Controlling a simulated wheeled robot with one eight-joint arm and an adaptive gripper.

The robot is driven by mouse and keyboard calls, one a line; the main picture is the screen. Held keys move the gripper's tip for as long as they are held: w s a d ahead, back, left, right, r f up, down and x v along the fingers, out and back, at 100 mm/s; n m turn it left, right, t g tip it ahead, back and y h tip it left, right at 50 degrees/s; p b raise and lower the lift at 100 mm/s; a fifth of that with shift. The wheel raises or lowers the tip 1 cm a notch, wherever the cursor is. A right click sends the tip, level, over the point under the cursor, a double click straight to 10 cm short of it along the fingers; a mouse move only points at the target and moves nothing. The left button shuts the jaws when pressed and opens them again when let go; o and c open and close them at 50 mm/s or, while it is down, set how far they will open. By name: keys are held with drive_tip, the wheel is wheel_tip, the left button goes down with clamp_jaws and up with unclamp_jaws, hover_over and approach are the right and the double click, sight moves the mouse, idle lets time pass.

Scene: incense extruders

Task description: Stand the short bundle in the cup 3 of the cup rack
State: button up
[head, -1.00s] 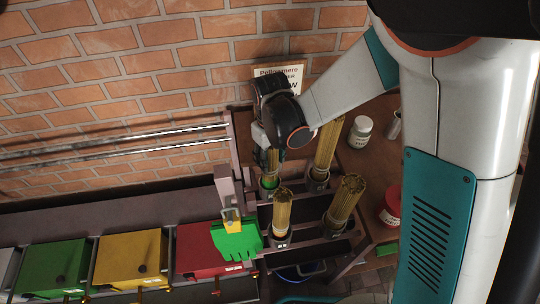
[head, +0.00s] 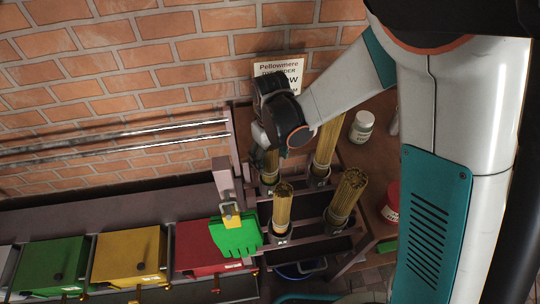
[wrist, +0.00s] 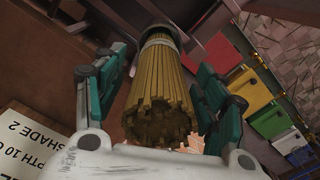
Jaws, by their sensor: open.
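The cup rack (head: 303,222) is dark and holds several cups with bundles of tan sticks. One bundle (wrist: 158,95) stands in a cup (wrist: 160,36) at the rack's back left. My gripper (head: 267,158) is over it, jaws open, one finger on each side in the wrist view (wrist: 163,68). I see gaps beside the bundle. In the head view my gripper hides most of it. Other bundles stand at the back right (head: 327,145), front left (head: 283,205) and front right (head: 347,197). The cup numbers are too small to read.
Red (head: 197,246), yellow (head: 128,258) and green (head: 52,266) bins line the left. A green glove-like piece (head: 237,238) hangs beside the rack. A white jar (head: 361,127) and a red tub (head: 392,203) stand on the right. A sign (head: 283,72) is behind my gripper.

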wheel_tip(320, 180, up, 12)
idle(0.6)
drive_tip(key=w+d+r+m+t+p, duration=0.2)
drive_tip(key=w+d+r+t, duration=0.5)
drive_tip(key=w+d, duration=0.65)
drive_tip(key=s+d+r+m+b, duration=0.1)
drive_tip(key=s+d+r, duration=0.2)
drive_tip(key=s, duration=0.3)
drive_tip(key=s+d+r+m, duration=0.2)
drive_tip(key=s+d+r, duration=0.15)
drive_tip(key=s, duration=0.25)
drive_tip(key=s+d+f+m, duration=0.1)
drive_tip(key=s+d, duration=0.1)
drive_tip(key=s, duration=0.5)
drive_tip(key=s+d+f+m+b, duration=0.1)
drive_tip(key=s+d+f+m, duration=0.1)
drive_tip(key=s, duration=0.5)
drive_tip(key=shift+s+f, duration=0.2)
drive_tip(key=shift+f, duration=0.05)
